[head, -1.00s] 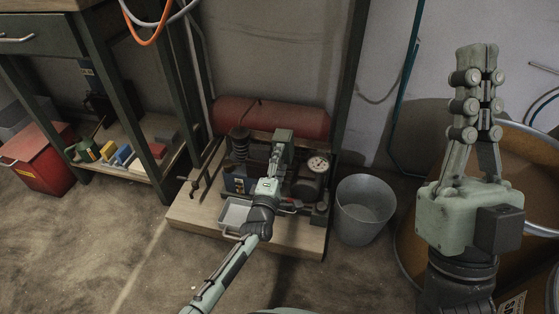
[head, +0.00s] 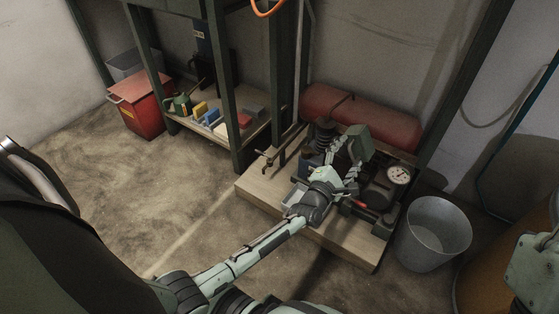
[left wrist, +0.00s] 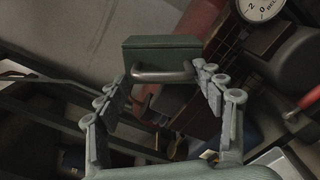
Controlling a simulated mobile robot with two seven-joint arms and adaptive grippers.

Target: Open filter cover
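A dark green box-shaped cover with a metal bar handle (left wrist: 162,75) shows in the left wrist view; I take it for the filter cover (left wrist: 160,52). In the head view the green cover (head: 359,139) stands over the compressor, in front of the red tank. My left gripper (head: 346,153) is close beside it. In the left wrist view its fingers (left wrist: 155,88) are spread apart, with the handle just beyond and between the tips; nothing is gripped. Only part of my right gripper's body shows at the right edge of the head view, its fingers out of frame.
The compressor has a red tank (head: 361,116) and a dial gauge (head: 399,175), on a wooden base (head: 262,191). A metal bucket (head: 432,232) stands to its right. A shelf (head: 226,138) with small items and a red bin (head: 143,106) are to the left. The floor between is clear.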

